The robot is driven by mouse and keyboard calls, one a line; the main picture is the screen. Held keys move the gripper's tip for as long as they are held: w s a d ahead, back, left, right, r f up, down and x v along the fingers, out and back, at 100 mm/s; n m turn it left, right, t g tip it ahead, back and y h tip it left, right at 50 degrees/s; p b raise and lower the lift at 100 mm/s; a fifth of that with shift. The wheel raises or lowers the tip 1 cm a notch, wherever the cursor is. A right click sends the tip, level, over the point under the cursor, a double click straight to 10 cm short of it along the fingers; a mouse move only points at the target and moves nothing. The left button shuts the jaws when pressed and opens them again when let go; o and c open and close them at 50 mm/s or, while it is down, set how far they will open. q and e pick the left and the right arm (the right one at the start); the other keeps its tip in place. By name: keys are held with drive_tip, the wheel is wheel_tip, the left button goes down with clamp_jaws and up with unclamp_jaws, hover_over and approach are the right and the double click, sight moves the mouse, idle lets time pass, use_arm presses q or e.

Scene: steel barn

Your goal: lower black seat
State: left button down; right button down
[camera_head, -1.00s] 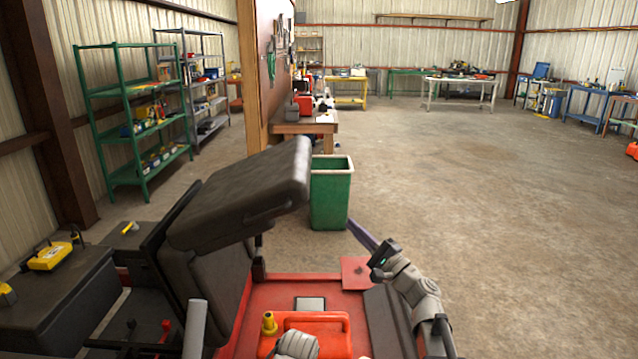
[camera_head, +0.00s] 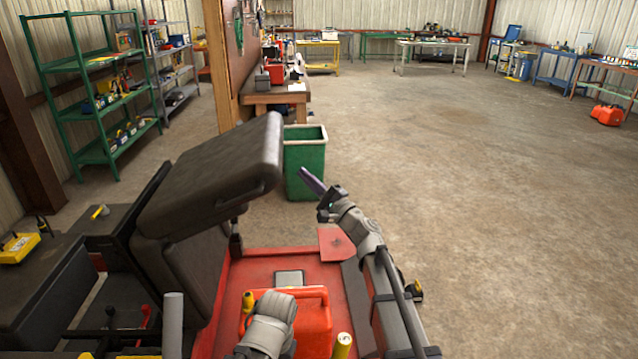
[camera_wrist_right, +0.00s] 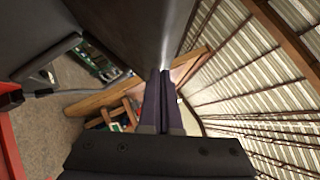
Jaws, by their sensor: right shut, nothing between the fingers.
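The black seat (camera_head: 215,170) is tipped up at a slant above its black backrest (camera_head: 185,268) on a red vehicle, in the head view's left half. My right gripper (camera_head: 310,180) is shut and empty, just right of the raised seat edge, with a small gap in the picture. In the right wrist view its closed fingers (camera_wrist_right: 159,95) point up the frame, beside a large dark panel (camera_wrist_right: 130,25) that looks like the seat; contact cannot be told. My left gripper is not in view.
A red fuel can (camera_head: 312,325) stands on the red deck (camera_head: 265,265), partly behind a grey arm link. A green bin (camera_head: 305,165) stands behind the gripper. A green shelf (camera_head: 95,110) is at the left. The floor to the right is open.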

drive_tip(key=shift+w+a+r+p, duration=0.1)
drive_tip(key=shift+a+r+p, duration=0.4)
drive_tip(key=shift+a, duration=0.45)
drive_tip(key=shift+w+a+r+p, duration=0.1)
drive_tip(key=shift+a+r+p, duration=0.25)
drive_tip(key=shift+a+r, duration=0.45)
drive_tip(key=shift+a+f, duration=0.15)
drive_tip(key=shift+a, duration=0.05)
